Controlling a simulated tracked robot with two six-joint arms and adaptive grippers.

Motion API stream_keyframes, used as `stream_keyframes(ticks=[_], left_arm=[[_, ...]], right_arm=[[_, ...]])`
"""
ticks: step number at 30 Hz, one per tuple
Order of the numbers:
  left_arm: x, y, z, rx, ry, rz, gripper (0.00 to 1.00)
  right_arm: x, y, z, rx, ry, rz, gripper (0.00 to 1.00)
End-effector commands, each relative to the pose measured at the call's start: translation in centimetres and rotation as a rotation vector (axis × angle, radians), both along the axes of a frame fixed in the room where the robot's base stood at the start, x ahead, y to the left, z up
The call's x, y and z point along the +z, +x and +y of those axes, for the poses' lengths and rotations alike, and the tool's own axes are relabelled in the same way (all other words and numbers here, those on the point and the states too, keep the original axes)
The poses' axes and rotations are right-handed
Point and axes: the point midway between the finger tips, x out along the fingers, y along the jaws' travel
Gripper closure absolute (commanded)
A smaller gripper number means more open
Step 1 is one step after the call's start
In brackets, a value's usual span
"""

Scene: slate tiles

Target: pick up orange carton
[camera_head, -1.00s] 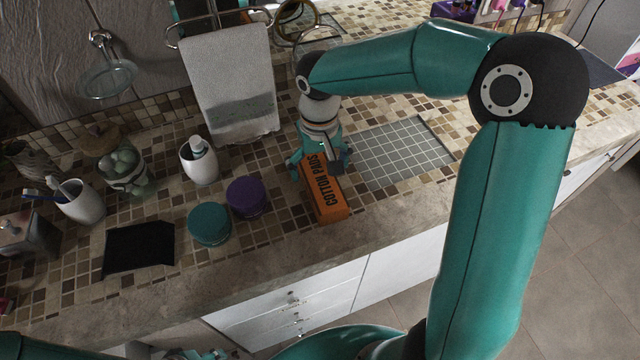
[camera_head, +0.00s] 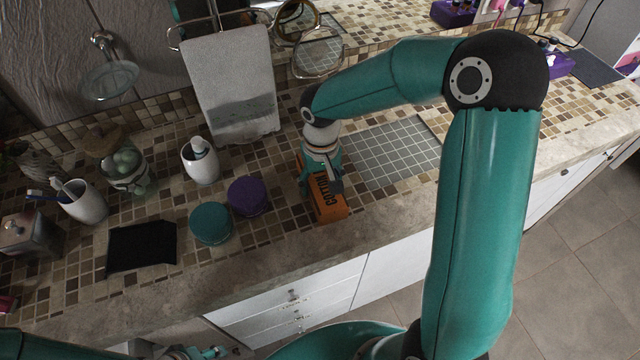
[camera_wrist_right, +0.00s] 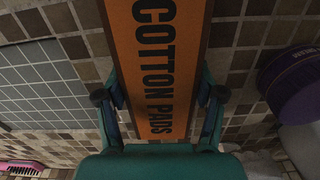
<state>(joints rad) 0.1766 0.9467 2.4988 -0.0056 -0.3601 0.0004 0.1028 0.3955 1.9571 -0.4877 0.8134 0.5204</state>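The orange carton (camera_head: 330,209), lettered COTTON PADS, lies on the tiled counter near its front edge. My right gripper (camera_head: 319,188) is over the carton from above and hides its middle and much of its far part. In the right wrist view the carton (camera_wrist_right: 165,60) runs between the two fingers of my right gripper (camera_wrist_right: 160,95). The fingers are apart, one along each long side, with narrow gaps seeming to show beside the carton. A piece of my left gripper (camera_head: 197,353) shows at the bottom edge; its fingers cannot be made out.
A purple round tub (camera_head: 247,196) and a teal one (camera_head: 209,223) stand left of the carton. A grey grid mat (camera_head: 392,152) lies to its right.

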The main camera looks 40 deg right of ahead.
Motion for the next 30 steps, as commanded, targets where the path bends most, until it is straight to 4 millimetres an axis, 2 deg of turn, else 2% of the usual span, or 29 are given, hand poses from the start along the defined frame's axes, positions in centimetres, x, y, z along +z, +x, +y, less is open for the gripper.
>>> stream_keyframes(ticks=[1,5,14,19,26,30], left_arm=[[0.0,0.0,0.0,0.0,0.0,0.0,0.6],[0.0,0.0,0.0,0.0,0.0,0.0,0.6],[0.0,0.0,0.0,0.0,0.0,0.0,0.6],[-0.1,0.0,0.0,0.0,0.0,0.0,0.6],[-0.4,0.0,0.0,0.0,0.0,0.0,0.6],[-0.5,0.0,0.0,0.0,0.0,0.0,0.6]], right_arm=[[0.0,0.0,0.0,0.0,0.0,0.0,0.47],[0.0,0.0,0.0,0.0,0.0,0.0,0.68],[0.2,0.0,0.0,-0.001,0.0,-0.001,0.68],[1.1,0.1,-0.1,-0.001,-0.001,-0.003,0.68],[4.5,0.1,-0.1,-0.002,-0.001,-0.007,0.68],[8.2,0.1,-0.1,-0.002,-0.002,-0.009,0.68]])
